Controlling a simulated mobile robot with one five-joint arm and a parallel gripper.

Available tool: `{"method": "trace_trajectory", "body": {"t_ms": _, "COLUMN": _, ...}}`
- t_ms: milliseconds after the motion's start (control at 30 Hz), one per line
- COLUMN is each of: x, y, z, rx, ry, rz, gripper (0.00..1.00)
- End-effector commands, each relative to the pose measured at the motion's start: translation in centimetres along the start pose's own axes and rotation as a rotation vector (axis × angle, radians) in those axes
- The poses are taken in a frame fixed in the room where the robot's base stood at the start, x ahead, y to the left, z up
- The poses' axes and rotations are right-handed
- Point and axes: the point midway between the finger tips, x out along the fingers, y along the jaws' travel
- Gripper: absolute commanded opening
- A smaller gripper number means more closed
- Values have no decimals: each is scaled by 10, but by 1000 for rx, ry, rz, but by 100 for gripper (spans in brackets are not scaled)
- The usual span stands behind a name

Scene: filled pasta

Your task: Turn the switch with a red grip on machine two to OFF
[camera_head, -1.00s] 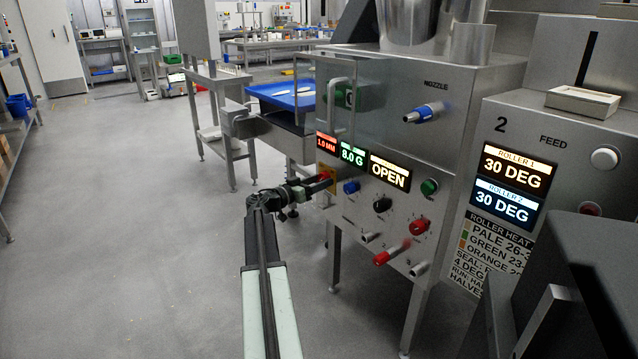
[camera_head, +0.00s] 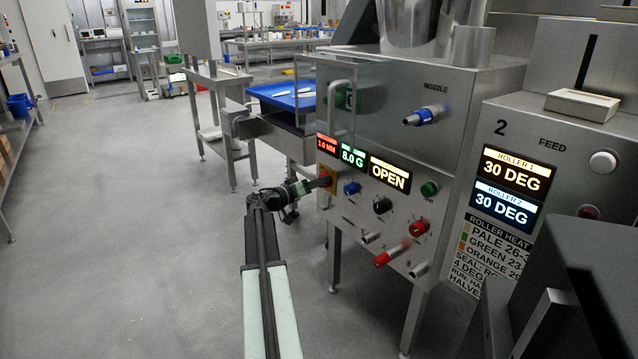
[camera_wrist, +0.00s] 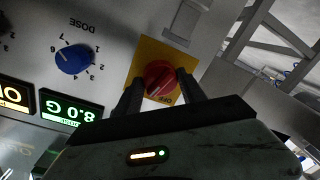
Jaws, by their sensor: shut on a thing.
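The switch with a red grip (camera_wrist: 160,75) sits on a yellow plate (camera_wrist: 143,57) in the wrist view, which is upside down. Part of an OFF label shows on the plate beside the grip. My gripper (camera_wrist: 159,84) has one dark finger on each side of the red grip and is shut on it. In the head view my gripper (camera_head: 325,182) reaches the yellow plate (camera_head: 327,171) at the left end of the machine front, below the red 1.0 MM display. There the gripper hides most of the red grip, and its exact pointing is hard to tell.
A blue DOSE knob (camera_head: 351,188), a black knob (camera_head: 382,205) and other red controls (camera_head: 420,228) are to the right on the same panel. A metal handle (camera_head: 341,108) rises above. A panel marked 2 (camera_head: 500,127) stands further right. Open floor (camera_head: 130,230) lies left.

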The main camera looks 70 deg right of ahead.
Motion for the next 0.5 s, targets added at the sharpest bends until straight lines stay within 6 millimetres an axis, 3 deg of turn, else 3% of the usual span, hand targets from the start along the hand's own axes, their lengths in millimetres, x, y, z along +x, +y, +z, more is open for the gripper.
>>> {"method": "trace_trajectory", "body": {"t_ms": 500, "x": 0, "y": -1, "z": -2, "rx": -488, "ry": -30, "rz": -8, "gripper": 7}}
